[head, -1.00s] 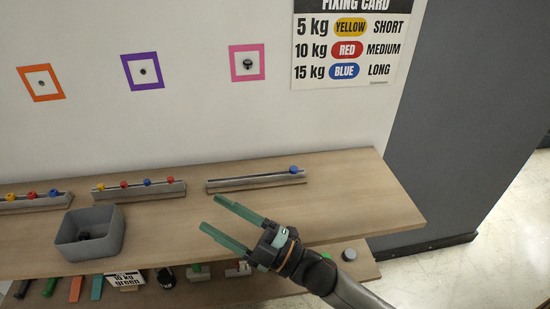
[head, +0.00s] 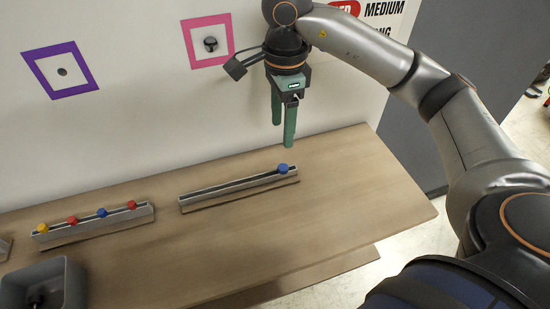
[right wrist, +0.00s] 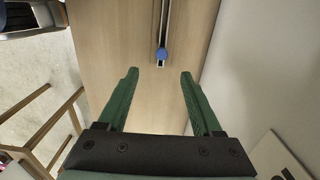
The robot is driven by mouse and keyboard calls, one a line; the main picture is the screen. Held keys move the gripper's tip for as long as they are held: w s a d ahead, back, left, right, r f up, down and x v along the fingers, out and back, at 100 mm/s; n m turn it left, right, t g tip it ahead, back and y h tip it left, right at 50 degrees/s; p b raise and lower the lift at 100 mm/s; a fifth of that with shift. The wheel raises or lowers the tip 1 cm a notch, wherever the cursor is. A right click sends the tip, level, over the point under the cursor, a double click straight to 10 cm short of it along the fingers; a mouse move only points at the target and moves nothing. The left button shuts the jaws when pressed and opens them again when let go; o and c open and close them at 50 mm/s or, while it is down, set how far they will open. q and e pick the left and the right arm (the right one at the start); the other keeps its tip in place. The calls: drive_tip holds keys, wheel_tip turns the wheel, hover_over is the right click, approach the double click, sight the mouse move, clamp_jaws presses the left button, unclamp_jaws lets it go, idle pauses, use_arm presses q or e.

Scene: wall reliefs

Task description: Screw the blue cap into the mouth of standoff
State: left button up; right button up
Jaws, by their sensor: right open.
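A blue cap (head: 283,169) sits at the right end of the nearly empty grey rail (head: 225,190) on the wooden shelf. The right wrist view shows this blue cap (right wrist: 162,54) just beyond the fingertips, between them in the picture. My right gripper (head: 283,134) points down above the shelf near that cap, open and empty. It also shows in the right wrist view (right wrist: 160,74). A dark round standoff (head: 211,44) is on the wall inside a pink frame. Another standoff (head: 62,72) is inside a purple frame. Which standoff is meant, I cannot tell. My left gripper is out of view.
A second rail (head: 90,226) at left holds several caps, yellow, red and blue. A grey bin (head: 75,285) stands at the lower left with a dark item inside. A partly hidden sign (head: 390,12) is on the wall. The wooden shelf (head: 350,200) is clear at right.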

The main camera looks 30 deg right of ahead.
hover_over(283, 167)
drive_tip(key=f, duration=0.6)
drive_tip(key=shift+s+a+f, duration=0.1)
drive_tip(key=shift+s+f, duration=0.1)
drive_tip(key=shift+f, duration=0.1)
wheel_tip(283, 167, down, 5)
drive_tip(key=shift+w+r+p, duration=0.15)
drive_tip(key=shift+r+p, duration=0.05)
drive_tip(key=shift+p, duration=0.3)
drive_tip(key=shift+f, duration=0.5)
clamp_jaws()
